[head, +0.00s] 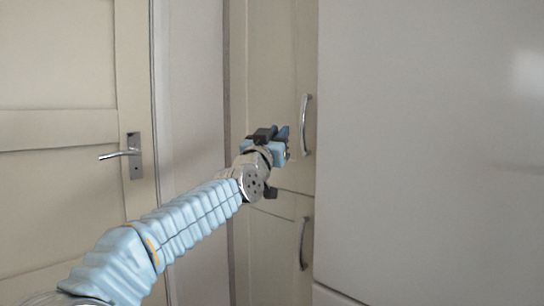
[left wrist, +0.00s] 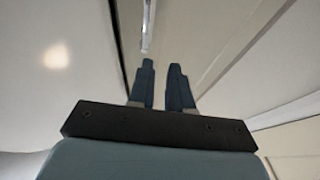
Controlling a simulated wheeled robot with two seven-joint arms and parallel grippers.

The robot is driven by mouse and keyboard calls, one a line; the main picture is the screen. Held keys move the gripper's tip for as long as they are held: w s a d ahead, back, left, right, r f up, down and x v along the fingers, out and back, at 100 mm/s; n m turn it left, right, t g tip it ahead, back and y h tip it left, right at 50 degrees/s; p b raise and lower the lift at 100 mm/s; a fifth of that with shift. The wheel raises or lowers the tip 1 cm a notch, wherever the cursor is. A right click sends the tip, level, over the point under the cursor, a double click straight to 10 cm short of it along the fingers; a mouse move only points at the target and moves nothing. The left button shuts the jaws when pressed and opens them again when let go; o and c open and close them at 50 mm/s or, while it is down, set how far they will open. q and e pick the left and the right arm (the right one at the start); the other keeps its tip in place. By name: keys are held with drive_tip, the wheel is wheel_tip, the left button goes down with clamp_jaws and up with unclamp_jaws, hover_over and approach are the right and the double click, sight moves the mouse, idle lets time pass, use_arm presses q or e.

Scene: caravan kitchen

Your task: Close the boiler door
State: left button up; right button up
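A tall cream cupboard shows in the middle of the head view, with an upper door (head: 271,60) and a lower door (head: 270,245). No label shows which is the boiler door. The upper door has a curved metal handle (head: 306,125), and the lower door has a similar handle (head: 303,243). My left gripper (head: 283,134) is in front of the upper door, just left of and below its handle's middle. In the left wrist view, its two dark fingers (left wrist: 161,70) are apart with nothing between them. A metal handle (left wrist: 147,25) lies beyond the fingertips. Contact is not visible. My right gripper is out of view.
A large plain pale panel (head: 430,150) fills the right side, close to the cupboard handles. A cream room door (head: 60,170) with a lever handle (head: 122,154) stands at the left. A narrow pale wall strip (head: 190,100) separates it from the cupboard.

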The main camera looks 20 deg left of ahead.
use_arm(q)
drive_tip(key=v, duration=0.4)
drive_tip(key=shift+s+b, duration=0.2)
drive_tip(key=shift+b, duration=0.1)
drive_tip(key=w+d+f+g, duration=0.2)
drive_tip(key=w+f, duration=0.1)
drive_tip(key=f, duration=0.6)
drive_tip(key=w+d+f+g+p, duration=0.1)
drive_tip(key=w+d+f+g, duration=0.1)
drive_tip(key=f, duration=0.7)
drive_tip(key=w+d+f+g, duration=0.2)
drive_tip(key=w+f, duration=0.1)
drive_tip(key=f, duration=0.6)
drive_tip(key=s+d+f+g, duration=0.1)
drive_tip(key=s+f+g, duration=0.2)
drive_tip(key=f, duration=1)
drive_tip(key=s+f+g, duration=0.3)
drive_tip(key=f, duration=1)
drive_tip(key=s+d+f+n+g+h+p, duration=0.15)
drive_tip(key=s+f+g, duration=0.35)
drive_tip(key=s+f, duration=1)
drive_tip(key=s+d+f+g, duration=0.1)
drive_tip(key=s+f+g, duration=0.1)
drive_tip(key=s+f, duration=0.3)
drive_tip(key=s+d+f+n+g+h, duration=0.1)
drive_tip(key=s+f, duration=0.4)
drive_tip(key=s, duration=0.7)
drive_tip(key=shift+s+d+g+p, duration=0.3)
drive_tip(key=shift+s+d+g, duration=0.15)
drive_tip(key=shift+g, duration=0.45)
